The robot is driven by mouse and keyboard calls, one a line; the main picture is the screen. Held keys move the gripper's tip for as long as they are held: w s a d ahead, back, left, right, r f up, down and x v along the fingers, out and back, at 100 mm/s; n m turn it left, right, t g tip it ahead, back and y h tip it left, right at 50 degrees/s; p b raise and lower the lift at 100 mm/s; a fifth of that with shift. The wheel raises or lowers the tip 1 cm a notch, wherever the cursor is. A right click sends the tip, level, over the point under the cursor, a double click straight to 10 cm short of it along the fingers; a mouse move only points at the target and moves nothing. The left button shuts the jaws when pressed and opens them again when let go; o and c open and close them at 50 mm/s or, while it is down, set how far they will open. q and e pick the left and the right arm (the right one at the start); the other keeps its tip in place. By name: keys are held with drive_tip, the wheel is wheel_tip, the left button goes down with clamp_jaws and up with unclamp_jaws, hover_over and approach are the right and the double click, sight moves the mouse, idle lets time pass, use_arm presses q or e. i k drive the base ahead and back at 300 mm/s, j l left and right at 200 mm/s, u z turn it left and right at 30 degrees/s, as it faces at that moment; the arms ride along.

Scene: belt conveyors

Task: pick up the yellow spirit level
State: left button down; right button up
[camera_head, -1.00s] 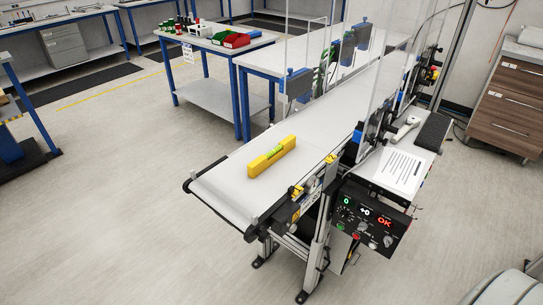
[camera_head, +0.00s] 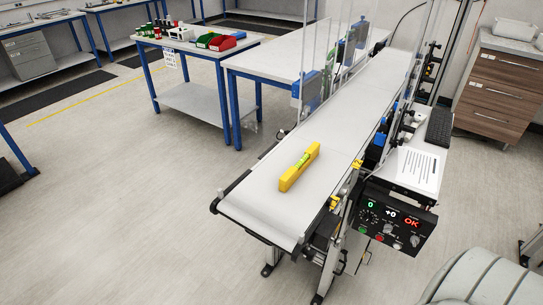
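The yellow spirit level (camera_head: 299,168) lies on the white belt of the conveyor (camera_head: 262,207), close to the belt's near end. It is a short yellow bar with a green vial along its top, set at a slant with its far end to the right. Nothing touches it apart from the belt. Neither of my grippers shows in the head view.
A control box (camera_head: 394,217) with lit displays and a shelf with a paper sheet (camera_head: 413,168) stand on the conveyor's right. Clear panels rise along the belt farther back. A blue-legged table (camera_head: 290,57) stands behind. The floor (camera_head: 120,215) at left is free.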

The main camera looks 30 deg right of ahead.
sight(291, 175)
drive_tip(key=i+j+z, duration=0.1)
drive_tip(key=z, duration=0.25)
drive_tip(key=i+j+z, duration=0.1)
drive_tip(key=j+z, duration=0.35)
drive_tip(key=z, duration=0.25)
drive_tip(key=i, duration=0.05)
